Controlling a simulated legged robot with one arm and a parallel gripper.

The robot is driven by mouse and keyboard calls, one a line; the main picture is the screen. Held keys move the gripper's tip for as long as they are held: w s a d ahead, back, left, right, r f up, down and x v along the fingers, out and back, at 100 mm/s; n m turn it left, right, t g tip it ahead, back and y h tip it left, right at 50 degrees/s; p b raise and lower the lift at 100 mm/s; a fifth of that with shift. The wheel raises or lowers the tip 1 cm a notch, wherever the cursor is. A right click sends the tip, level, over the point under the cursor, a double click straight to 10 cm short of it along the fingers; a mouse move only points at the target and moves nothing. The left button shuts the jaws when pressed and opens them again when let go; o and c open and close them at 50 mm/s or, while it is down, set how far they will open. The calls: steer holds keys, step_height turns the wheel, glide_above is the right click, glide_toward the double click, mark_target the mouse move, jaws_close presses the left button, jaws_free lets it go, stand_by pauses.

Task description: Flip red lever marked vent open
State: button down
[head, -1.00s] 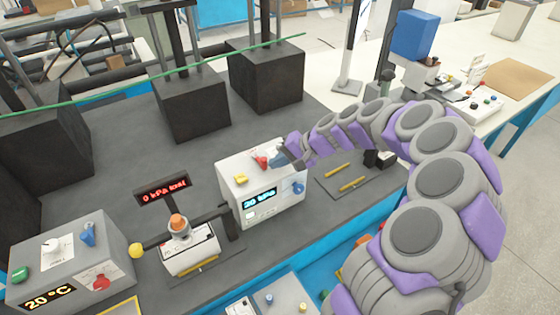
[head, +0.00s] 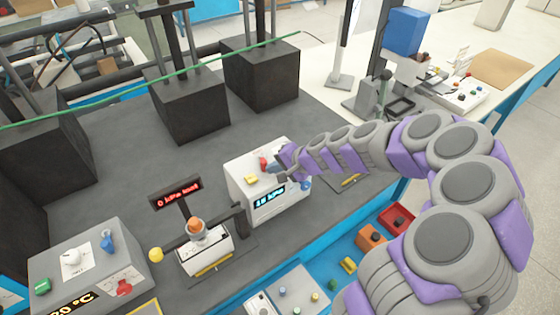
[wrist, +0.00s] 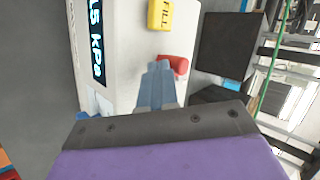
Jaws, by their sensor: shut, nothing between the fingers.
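The white box (head: 245,180) with a blue digital display stands on the dark bench. A red lever (head: 264,164) sits on its top, beside a yellow lever. In the wrist view the red lever (wrist: 176,64) lies just beyond my fingertips, at their right, and the yellow lever is marked FILL (wrist: 161,14). No marking on the red lever is readable. My gripper (wrist: 158,68) is shut and empty, its blue-grey fingers close to or touching the red lever; I cannot tell which. In the head view my gripper (head: 279,160) is over the box's right top edge.
A blue knob (head: 305,185) is on the box's front. A black stand with a red display (head: 176,195) and a small device are to the left. A grey control box (head: 90,265) is further left. Large black blocks (head: 262,75) stand behind.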

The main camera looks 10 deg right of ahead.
steer(key=shift+s+a, duration=0.15)
steer(key=shift+a, duration=0.25)
steer(key=shift+d, duration=0.1)
steer(key=shift+w+d, duration=0.45)
steer(key=shift+w, duration=0.15)
steer(key=shift+s, duration=0.1)
